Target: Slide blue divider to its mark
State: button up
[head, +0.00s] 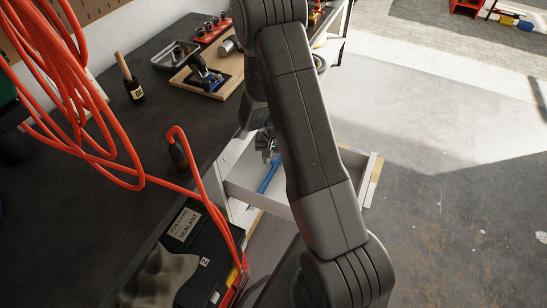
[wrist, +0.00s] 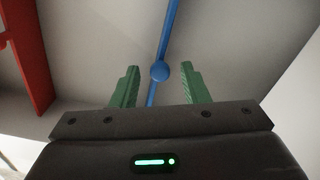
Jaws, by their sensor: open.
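The blue divider (head: 268,177) is a thin upright strip inside the open white drawer (head: 245,195). In the wrist view the blue divider (wrist: 171,22) runs away from me, with a round blue knob (wrist: 160,71) on it. My gripper (wrist: 159,68) is open, its two green fingers on either side of the knob. A gap shows between each finger and the knob, and I cannot tell the height difference. In the head view my gripper (head: 268,152) is over the drawer, partly hidden by my arm. I do not see the mark in either view.
A red upright piece (wrist: 33,60) stands at the left in the wrist view. The drawer's walls surround my gripper.

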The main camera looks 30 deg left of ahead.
grip_shut()
jog(key=shift+w+d+f+b, duration=0.1)
jog(key=shift+d+f+b, duration=0.05)
jog(key=shift+d+b, duration=0.25)
jog(key=d, duration=0.1)
jog(key=d+b, duration=0.1)
jog(key=d, duration=0.1)
jog(key=d+b, duration=0.1)
jog(key=shift+w+d, duration=0.15)
jog(key=shift+w, duration=0.1)
jog(key=shift+d, duration=0.5)
grip_release()
jog(key=shift+r, duration=0.2)
notch_tip(320, 180, up, 14)
jog(key=shift+f+b, duration=0.15)
jog(key=shift+b, duration=0.2)
